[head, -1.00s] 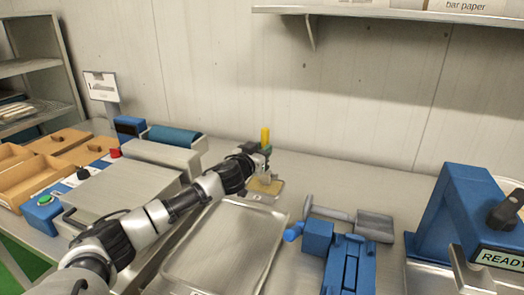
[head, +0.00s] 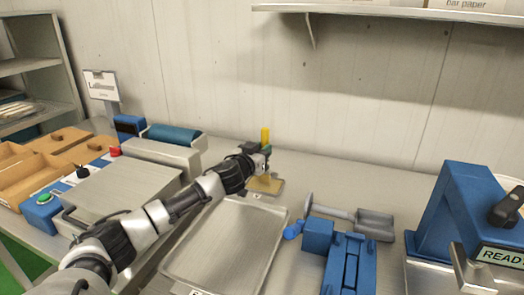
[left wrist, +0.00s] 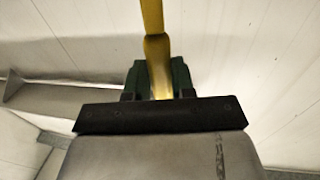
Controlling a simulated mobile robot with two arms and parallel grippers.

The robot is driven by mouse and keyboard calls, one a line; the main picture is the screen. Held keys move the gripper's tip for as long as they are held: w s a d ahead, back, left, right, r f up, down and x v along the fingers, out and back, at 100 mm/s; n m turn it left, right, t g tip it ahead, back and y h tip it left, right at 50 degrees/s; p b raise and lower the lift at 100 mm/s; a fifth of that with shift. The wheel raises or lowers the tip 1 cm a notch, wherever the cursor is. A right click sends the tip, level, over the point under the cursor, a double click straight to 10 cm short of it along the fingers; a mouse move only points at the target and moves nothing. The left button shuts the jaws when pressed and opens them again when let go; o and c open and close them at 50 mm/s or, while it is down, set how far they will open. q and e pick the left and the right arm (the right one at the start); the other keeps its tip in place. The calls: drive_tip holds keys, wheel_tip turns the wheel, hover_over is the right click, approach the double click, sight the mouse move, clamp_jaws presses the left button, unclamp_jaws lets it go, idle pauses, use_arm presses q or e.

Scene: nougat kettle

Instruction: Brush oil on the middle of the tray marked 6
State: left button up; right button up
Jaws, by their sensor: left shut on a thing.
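My left gripper (head: 262,156) is shut on the brush's yellow handle (head: 265,136), which stands upright. The handle also shows between the dark green fingers in the left wrist view (left wrist: 153,45). The brush's bristles cannot be made out. Just below the gripper is a small tan dish or pad (head: 268,185); whether the brush touches it I cannot tell. The bare metal tray (head: 225,240) lies in front of it, nearer to me. My right gripper is out of view.
A blue machine with a steel top (head: 125,190) stands left of the tray, with wooden boxes (head: 60,140) beyond. Right of the tray are a blue holder (head: 345,262) and a grey scoop-like tool (head: 372,222). A blue press (head: 455,215) stands far right. The wall closes the back.

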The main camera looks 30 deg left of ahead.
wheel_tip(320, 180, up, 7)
drive_tip(key=p, duration=0.6)
drive_tip(key=shift+p, duration=0.35)
idle(0.5)
